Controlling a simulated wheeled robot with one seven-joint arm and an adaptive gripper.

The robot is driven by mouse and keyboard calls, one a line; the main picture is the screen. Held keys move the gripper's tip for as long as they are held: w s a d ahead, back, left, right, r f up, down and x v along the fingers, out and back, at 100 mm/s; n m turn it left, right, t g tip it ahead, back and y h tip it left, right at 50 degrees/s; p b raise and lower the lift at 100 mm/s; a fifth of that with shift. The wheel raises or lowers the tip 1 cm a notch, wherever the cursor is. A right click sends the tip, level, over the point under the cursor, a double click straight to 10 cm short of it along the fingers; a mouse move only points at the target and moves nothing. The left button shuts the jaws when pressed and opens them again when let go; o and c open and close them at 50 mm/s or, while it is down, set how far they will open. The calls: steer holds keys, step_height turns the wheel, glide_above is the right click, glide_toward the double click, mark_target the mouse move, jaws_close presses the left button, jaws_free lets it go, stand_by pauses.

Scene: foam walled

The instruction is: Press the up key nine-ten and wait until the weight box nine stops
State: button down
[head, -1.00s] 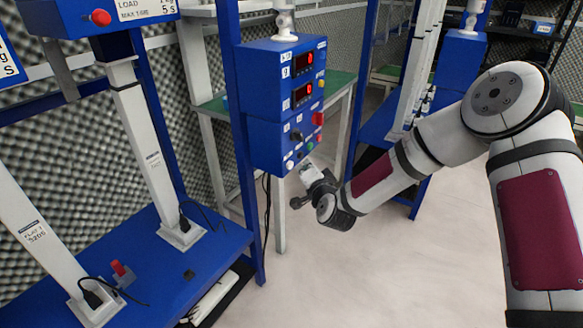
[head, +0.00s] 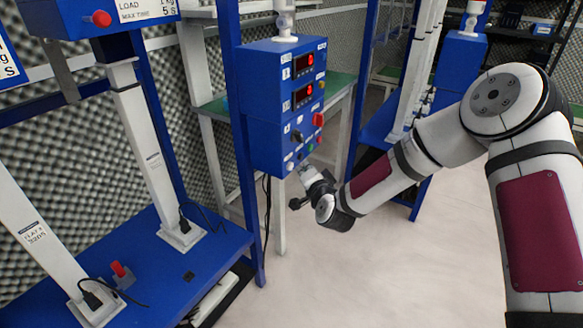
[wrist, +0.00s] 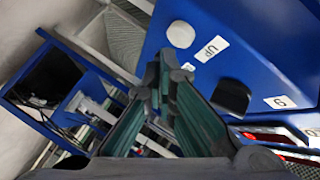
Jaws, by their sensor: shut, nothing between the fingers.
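The up key is a round white button (wrist: 181,34) beside an UP label on the blue control box (head: 268,142). In the head view the white button (head: 290,166) sits low on the box front. My gripper (wrist: 166,62) is shut and empty, with its fingertips just below the button in the wrist view. Contact cannot be told. In the head view my gripper (head: 306,170) is at the lower front of the box. I cannot tell which box is weight box nine.
A black switch (wrist: 231,97) is near the button. Two lit red displays (head: 304,66) and a red knob (head: 319,119) are higher on the box. A blue load box (head: 128,12) stands upper left over a blue platform (head: 215,250). The floor (head: 350,270) is clear.

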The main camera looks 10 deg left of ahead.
stand_by(0.5)
steer(key=shift+w+a, duration=0.2)
steer(key=shift+a, duration=0.15)
